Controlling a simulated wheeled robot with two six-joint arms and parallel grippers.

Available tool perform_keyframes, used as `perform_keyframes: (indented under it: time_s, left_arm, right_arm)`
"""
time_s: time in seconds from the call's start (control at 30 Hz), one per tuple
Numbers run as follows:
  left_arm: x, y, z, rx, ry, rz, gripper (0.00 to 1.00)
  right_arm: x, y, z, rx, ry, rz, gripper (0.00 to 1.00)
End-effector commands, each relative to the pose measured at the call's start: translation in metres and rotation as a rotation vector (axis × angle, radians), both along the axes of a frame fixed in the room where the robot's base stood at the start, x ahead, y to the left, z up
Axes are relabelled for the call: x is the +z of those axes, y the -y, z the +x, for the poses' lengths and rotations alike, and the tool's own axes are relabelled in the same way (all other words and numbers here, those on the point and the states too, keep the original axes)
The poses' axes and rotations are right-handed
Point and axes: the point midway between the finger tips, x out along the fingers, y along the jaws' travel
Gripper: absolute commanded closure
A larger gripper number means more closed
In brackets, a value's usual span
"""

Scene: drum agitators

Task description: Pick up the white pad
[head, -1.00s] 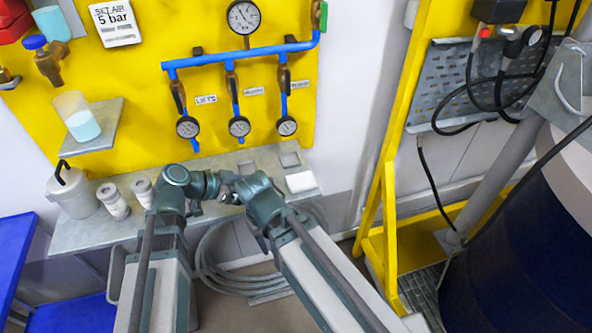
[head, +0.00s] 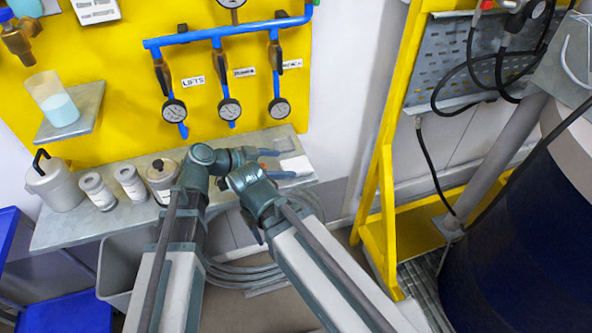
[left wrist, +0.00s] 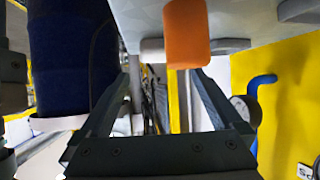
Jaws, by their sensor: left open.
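The white pad (head: 297,165) lies on the grey shelf near its right end in the head view. My left gripper (head: 274,163) is just left of it, pointing right, with its two fingers apart and nothing seen between them. The left wrist view shows both open fingers (left wrist: 162,75). A white, flat piece that looks like the pad (left wrist: 152,48) shows near the left fingertip, partly behind an orange block (left wrist: 186,33). My right arm is folded close to my left wrist; its jaws cannot be made out.
The shelf (head: 75,232) also holds a canister (head: 56,185), several jars (head: 97,190) and a grey pad (head: 283,144). Gauges and blue pipe (head: 228,36) are above it. A yellow frame (head: 378,180) and dark blue drum (head: 520,240) stand right.

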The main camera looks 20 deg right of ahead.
Motion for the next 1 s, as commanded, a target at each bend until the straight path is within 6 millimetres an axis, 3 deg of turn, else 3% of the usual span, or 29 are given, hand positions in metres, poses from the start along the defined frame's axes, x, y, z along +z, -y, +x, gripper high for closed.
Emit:
perform_keyframes:
  time_s: [0.27,0.53,0.83,1.0]
  left_arm:
    - [-0.007,0.005,0.002,0.0,0.001,0.001,0.0]
    - [-0.031,0.034,0.011,-0.002,0.001,0.001,0.0]
    - [-0.031,0.041,0.011,0.001,0.0,0.001,0.0]
    - [-0.031,0.041,0.011,0.001,0.0,0.001,0.31]
  right_arm:
    - [-0.007,0.0,0.0,0.0,0.0,0.0,0.5]
    - [-0.031,0.0,0.0,0.0,0.0,0.0,0.5]
    - [-0.031,0.0,0.0,0.0,0.0,0.0,0.5]
    - [-0.031,0.0,0.0,0.0,0.0,0.0,0.5]
